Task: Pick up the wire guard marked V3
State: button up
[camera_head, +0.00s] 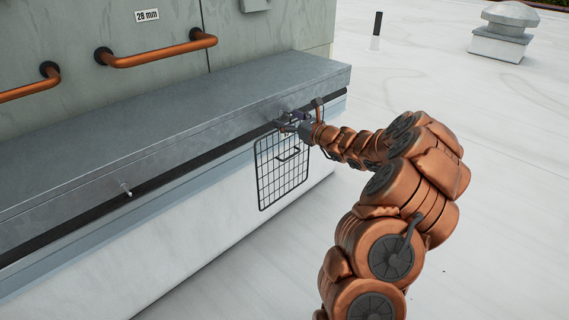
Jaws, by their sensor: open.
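A black wire guard (282,168), a rectangular grid with a small handle near its upper middle, is upright against the pale front face below the grey ledge. I cannot read any V3 marking on it. My gripper (283,121) is open at the guard's top edge, close under the ledge's lip. Whether its fingers touch or straddle the top wire is too small to tell. My wrist partly covers the guard's upper right corner.
The grey metal ledge (190,118) runs along the cabinet wall, with a small peg (126,189) on its front. Copper pipe handles (160,54) and a "28 mm" label (147,15) are above.

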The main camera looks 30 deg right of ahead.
grip_shut()
dwell(0.8)
